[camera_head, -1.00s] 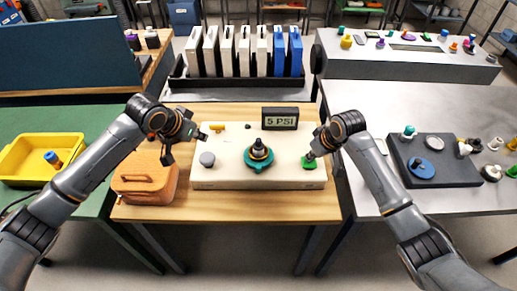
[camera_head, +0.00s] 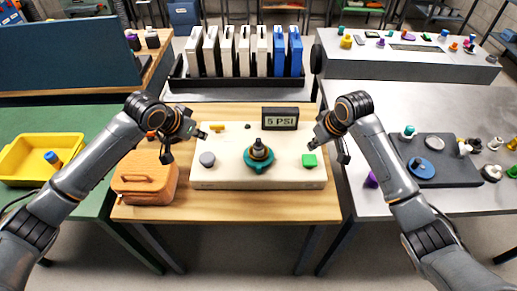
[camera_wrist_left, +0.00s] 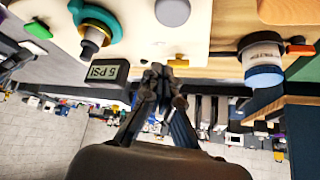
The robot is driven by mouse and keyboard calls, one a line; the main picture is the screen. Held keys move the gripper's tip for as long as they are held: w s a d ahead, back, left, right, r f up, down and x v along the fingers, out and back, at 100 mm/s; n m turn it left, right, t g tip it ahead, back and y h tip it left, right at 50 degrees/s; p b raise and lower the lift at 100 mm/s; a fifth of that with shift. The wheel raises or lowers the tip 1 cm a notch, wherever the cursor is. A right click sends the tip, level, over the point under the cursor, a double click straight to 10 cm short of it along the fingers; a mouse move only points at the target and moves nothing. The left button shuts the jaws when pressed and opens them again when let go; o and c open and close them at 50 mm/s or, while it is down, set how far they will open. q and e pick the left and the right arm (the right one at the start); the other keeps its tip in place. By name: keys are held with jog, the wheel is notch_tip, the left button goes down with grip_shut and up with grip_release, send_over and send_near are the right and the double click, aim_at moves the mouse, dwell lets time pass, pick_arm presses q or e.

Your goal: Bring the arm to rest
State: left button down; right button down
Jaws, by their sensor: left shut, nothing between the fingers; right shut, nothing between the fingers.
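My left gripper (camera_head: 184,146) is shut and empty, raised above the left part of the wooden table between the orange case and the pale panel. It also shows shut in the left wrist view (camera_wrist_left: 158,70). My right gripper (camera_head: 330,144) is shut and empty, above the right end of the panel and apart from the green button. The pale panel (camera_head: 225,177) carries a teal fitting (camera_head: 258,158) with a dark knob, a grey knob (camera_head: 207,159), a green button (camera_head: 309,160) and a yellow piece (camera_head: 217,127). A display (camera_head: 280,118) behind them reads "5 PSI".
An orange case (camera_head: 145,182) stands left of the panel. A yellow bin (camera_head: 42,150) lies on the green table. A rack of white and blue upright pieces (camera_head: 243,52) stands behind. A dark tray (camera_head: 452,170) with parts is on the right table, near a purple piece (camera_head: 371,180).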

jog(key=shift+r, duration=0.8)
